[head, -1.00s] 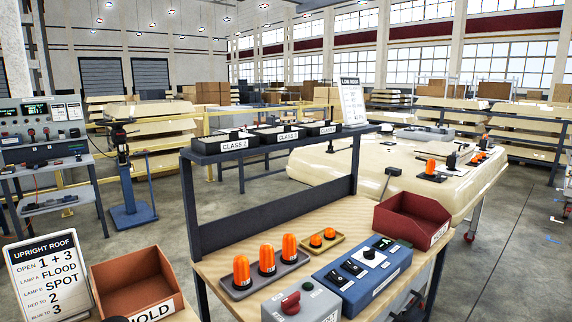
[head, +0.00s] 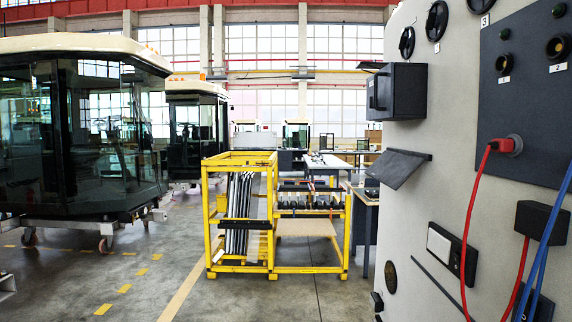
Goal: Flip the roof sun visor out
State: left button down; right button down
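A light grey upright panel, apparently the roof (head: 455,130), fills the right side of the head view, cut off by the right edge. A dark flat flap (head: 400,168), which may be the sun visor, sticks out at a slant from its left part, below a black box (head: 397,91). I cannot tell from this view how it is hinged. Neither of my grippers is in view.
The panel carries a dark plate (head: 528,95) with a red plug (head: 507,145), and red and blue cables hang in front. A yellow rack (head: 240,215) stands mid-floor. Glazed cabs (head: 85,140) stand at left. The floor before the rack is clear.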

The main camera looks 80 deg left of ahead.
aim_at(391, 169)
jog(key=u, duration=2.05)
